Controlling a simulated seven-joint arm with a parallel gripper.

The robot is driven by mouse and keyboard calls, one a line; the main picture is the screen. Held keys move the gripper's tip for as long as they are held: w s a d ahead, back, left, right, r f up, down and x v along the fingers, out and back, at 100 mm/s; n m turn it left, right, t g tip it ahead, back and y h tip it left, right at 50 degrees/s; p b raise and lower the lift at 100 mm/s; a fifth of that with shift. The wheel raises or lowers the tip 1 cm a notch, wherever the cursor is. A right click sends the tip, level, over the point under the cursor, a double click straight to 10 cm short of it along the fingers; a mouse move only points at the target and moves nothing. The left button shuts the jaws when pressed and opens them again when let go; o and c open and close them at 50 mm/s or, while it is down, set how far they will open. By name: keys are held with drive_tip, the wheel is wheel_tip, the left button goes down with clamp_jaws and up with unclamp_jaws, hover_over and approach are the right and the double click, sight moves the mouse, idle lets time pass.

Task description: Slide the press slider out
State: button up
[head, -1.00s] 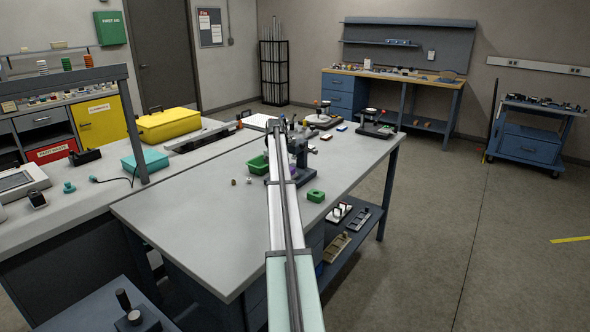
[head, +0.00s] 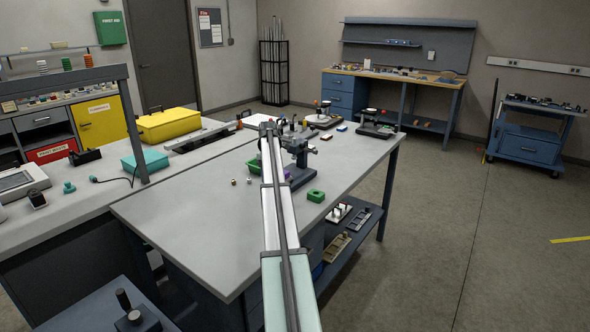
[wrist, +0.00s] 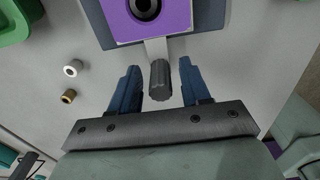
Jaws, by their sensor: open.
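The press (head: 299,158) stands on the grey workbench, partly hidden behind my arm in the head view. In the wrist view its purple slider plate (wrist: 122,28) with a dark round hole lies at the top. A dark ribbed knob (wrist: 160,80) on a short light stem sticks out from the plate toward me. My gripper (wrist: 158,82) is open, with one blue finger on each side of the knob. Gaps show between the knob and both fingers. My gripper is hidden in the head view.
Two small bushings, one silver (wrist: 73,68) and one brass (wrist: 68,96), lie on the bench left of my gripper. The bench's near left area is clear.

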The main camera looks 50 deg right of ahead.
drive_tip(key=shift+r, duration=2.8)
